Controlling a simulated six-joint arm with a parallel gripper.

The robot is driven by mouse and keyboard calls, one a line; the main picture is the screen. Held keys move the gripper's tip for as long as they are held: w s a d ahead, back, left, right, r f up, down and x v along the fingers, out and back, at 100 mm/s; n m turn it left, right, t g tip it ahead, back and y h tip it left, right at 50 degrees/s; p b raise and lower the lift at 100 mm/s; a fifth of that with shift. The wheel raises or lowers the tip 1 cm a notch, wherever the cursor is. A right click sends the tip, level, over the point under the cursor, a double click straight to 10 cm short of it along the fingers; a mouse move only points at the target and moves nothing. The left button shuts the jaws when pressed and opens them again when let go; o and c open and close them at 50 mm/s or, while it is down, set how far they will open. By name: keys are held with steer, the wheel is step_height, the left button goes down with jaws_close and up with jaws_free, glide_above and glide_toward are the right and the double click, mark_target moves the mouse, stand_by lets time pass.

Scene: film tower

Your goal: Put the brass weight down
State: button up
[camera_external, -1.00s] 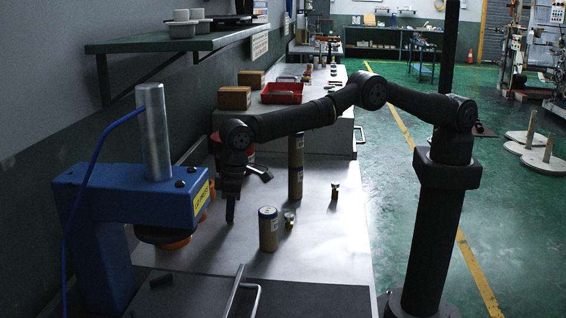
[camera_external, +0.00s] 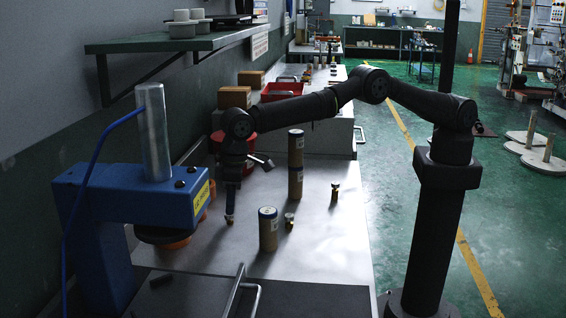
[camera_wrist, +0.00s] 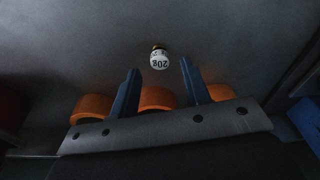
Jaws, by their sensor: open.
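A small brass weight (camera_external: 229,219) stands on the grey bench top below my gripper (camera_external: 229,207). In the wrist view the weight (camera_wrist: 160,61) shows a white face marked 20g. It appears between the two blue fingertips of my open gripper (camera_wrist: 159,66), with a visible gap on each side. The fingers seem to be just above it and clear of it. Two other brass pieces, one (camera_external: 289,221) beside the near cardboard tube and one (camera_external: 334,190) farther right, stand on the bench.
A short cardboard tube (camera_external: 268,230) and a taller tube stack (camera_external: 296,165) stand right of my gripper. A blue press (camera_external: 120,215) is at the left, and a metal handle (camera_external: 243,295) is in front.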

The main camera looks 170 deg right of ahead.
step_height(320, 180, up, 9)
steer(key=a, duration=0.1)
steer(key=shift+s, duration=0.1)
stand_by(0.3)
steer(key=f, duration=0.4)
steer(key=d+f, duration=0.1)
steer(key=f, duration=0.7)
steer(key=shift+d, duration=0.15)
step_height(320, 180, up, 2)
steer(key=shift+r, duration=0.9)
